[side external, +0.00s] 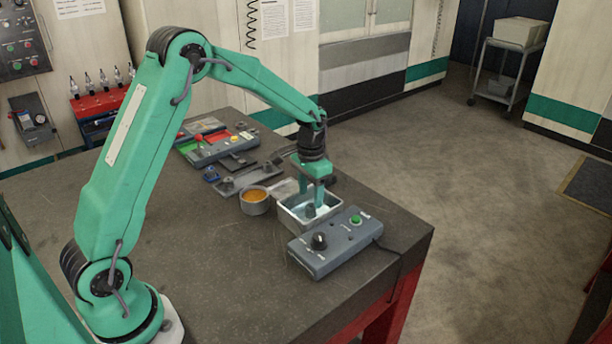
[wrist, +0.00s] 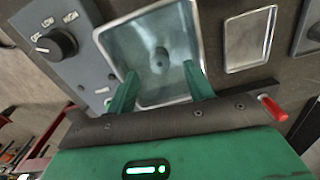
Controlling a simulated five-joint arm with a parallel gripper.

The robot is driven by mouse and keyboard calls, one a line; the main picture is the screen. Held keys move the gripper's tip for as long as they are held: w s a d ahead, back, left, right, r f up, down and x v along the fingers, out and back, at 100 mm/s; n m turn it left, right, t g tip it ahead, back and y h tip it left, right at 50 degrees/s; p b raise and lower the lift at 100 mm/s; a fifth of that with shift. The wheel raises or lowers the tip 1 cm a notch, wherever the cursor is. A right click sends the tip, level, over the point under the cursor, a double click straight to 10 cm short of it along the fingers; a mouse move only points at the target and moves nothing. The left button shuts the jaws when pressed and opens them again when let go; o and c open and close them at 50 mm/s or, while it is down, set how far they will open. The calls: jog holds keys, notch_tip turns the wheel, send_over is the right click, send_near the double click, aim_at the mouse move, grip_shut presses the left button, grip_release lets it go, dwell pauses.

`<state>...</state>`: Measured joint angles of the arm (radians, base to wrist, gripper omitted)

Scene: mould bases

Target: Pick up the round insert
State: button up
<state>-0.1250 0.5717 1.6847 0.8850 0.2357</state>
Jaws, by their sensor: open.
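The round insert (wrist: 160,60) is a small grey piece inside a metal tray (wrist: 197,22) in the wrist view. The tray floor around it is pale and bluish. In the side view the tray (side external: 291,222) sits near the table's right edge, and the insert (side external: 310,210) shows as a small dark shape beside a finger. My gripper (side external: 319,209) points down into the tray. In the wrist view my gripper (wrist: 160,84) is open and empty, its two green fingers wide apart. The insert appears beyond and between the fingertips, apart from both.
A grey control box (side external: 336,242) with a knob and green button stands close by the tray. A cup of orange liquid (side external: 255,200) stands left of it. A shallow metal tray (wrist: 250,40) lies beside it. Coloured parts (side external: 212,145) lie farther back. The table's front left is clear.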

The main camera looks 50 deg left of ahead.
aim_at(311, 206)
jog(key=shift+f, duration=2.35)
grip_shut()
jog(key=shift+r, duration=0.1)
jog(key=shift+r, duration=0.8)
notch_tip(311, 206, up, 2)
jog(key=shift+r, duration=0.2)
jog(key=s+d+r, duration=0.4)
jog(key=d+r, duration=0.3)
jog(key=d, duration=0.3)
jog(key=shift+s+d, duration=0.35)
jog(key=shift+d, duration=0.05)
